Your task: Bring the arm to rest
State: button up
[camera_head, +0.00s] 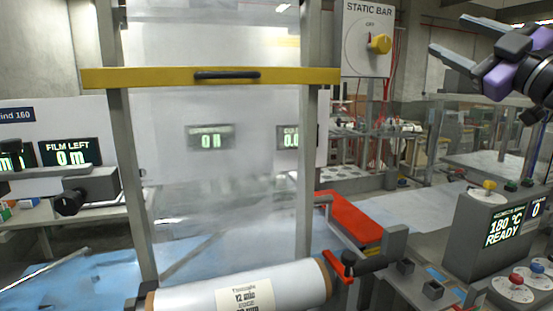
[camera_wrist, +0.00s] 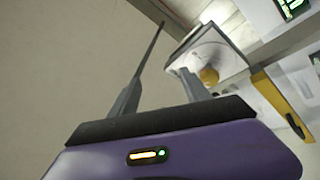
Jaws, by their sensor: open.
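My gripper (camera_head: 452,40) is raised at the upper right in the head view, its two grey fingers apart and nothing between them. In the wrist view my gripper (camera_wrist: 160,75) also shows open and empty, with a purple body behind the fingers. The knob also shows in the wrist view (camera_wrist: 209,76), behind the right finger. The gripper touches nothing that I can see.
A yellow bar (camera_head: 150,77) with a black handle crosses the clear film frame. A film roll (camera_head: 205,292) lies below it, beside a red lever (camera_head: 337,268). A grey control box (camera_head: 475,235) reads 180 °C READY at the right. The wall behind my gripper is bare.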

jog(key=s+d+f+m+t+h, duration=0.1)
jog(key=s+f+m+h, duration=0.35)
jog(key=f, duration=0.95)
jog(key=s+d+f+m+t+h, duration=0.1)
jog(key=s+f+m+t+h, duration=0.1)
jog(key=f+m+h, duration=0.7)
jog(key=s+a+f+m+g, duration=0.1)
jog(key=s+a+f+m, duration=0.15)
jog(key=s+f, duration=0.55)
jog(key=s+a+f+m+g, duration=0.1)
jog(key=s+a+f+m, duration=0.3)
jog(key=f, duration=0.8)
jog(key=s+a+f+n+g+y, duration=0.1)
jog(key=s+f, duration=0.4)
jog(key=s, duration=0.5)
jog(key=s+a+f+n+g+y, duration=0.2)
jog(key=s+a+f+g, duration=0.2)
jog(key=s, duration=0.7)
jog(key=s+a+f+n+g+y, duration=0.2)
jog(key=s+f, duration=0.5)
jog(key=s, duration=0.3)
jog(key=shift+s+a+g, duration=0.2)
jog(key=shift+s+g, duration=0.05)
jog(key=shift+g, duration=0.05)
